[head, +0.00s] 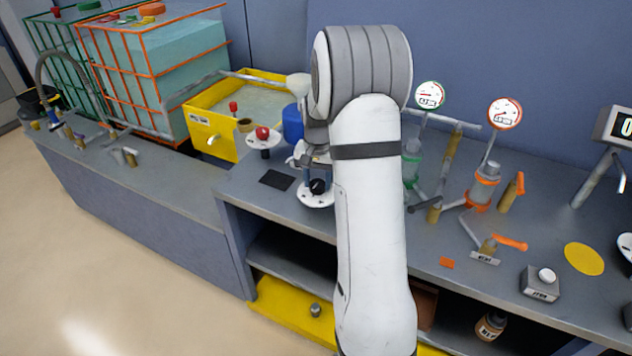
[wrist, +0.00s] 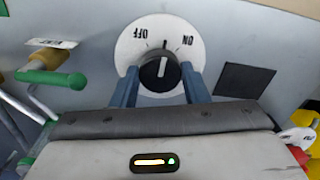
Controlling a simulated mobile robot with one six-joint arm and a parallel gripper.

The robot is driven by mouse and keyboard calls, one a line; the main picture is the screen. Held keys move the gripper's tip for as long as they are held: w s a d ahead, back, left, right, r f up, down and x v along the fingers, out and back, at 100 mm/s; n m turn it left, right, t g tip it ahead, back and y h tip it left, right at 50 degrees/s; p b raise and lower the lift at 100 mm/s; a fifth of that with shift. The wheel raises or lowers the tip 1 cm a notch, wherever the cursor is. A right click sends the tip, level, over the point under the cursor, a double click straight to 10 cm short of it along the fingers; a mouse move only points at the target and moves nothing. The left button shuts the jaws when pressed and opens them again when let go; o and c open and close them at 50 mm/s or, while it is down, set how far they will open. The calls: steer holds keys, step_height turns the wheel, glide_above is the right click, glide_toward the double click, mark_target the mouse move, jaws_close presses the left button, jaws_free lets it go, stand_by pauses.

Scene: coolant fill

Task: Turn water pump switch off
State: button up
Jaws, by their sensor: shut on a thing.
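The water pump switch is a black round knob (wrist: 160,74) on a white disc (wrist: 135,54) with OFF and ON labels, upside down in the wrist view. OFF is at the upper left and ON at the upper right. A white line on the knob runs nearly upright in the picture, roughly between the labels. My gripper (wrist: 160,85) has its two blue fingers on either side of the knob and is shut on it. In the head view the knob (head: 317,186) shows at the bench's front, partly hidden by my gripper (head: 316,172).
A dark square pad (head: 277,180) lies beside the switch. A yellow tank (head: 219,135) and a red knob (head: 263,133) are to the left. A green-handled valve (wrist: 65,80) is close by in the wrist view. Gauges, orange valves (head: 510,242) and pipes stand to the right.

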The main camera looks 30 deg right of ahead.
mark_target(318, 183)
steer(key=n, duration=0.4)
steer(key=shift+n+b, duration=0.3)
steer(key=shift+n, duration=1.9)
steer(key=o, duration=1)
step_height(318, 183, up, 8)
steer(key=shift+f+b, duration=0.25)
steer(key=shift+b, duration=0.05)
steer(key=shift+r, duration=0.15)
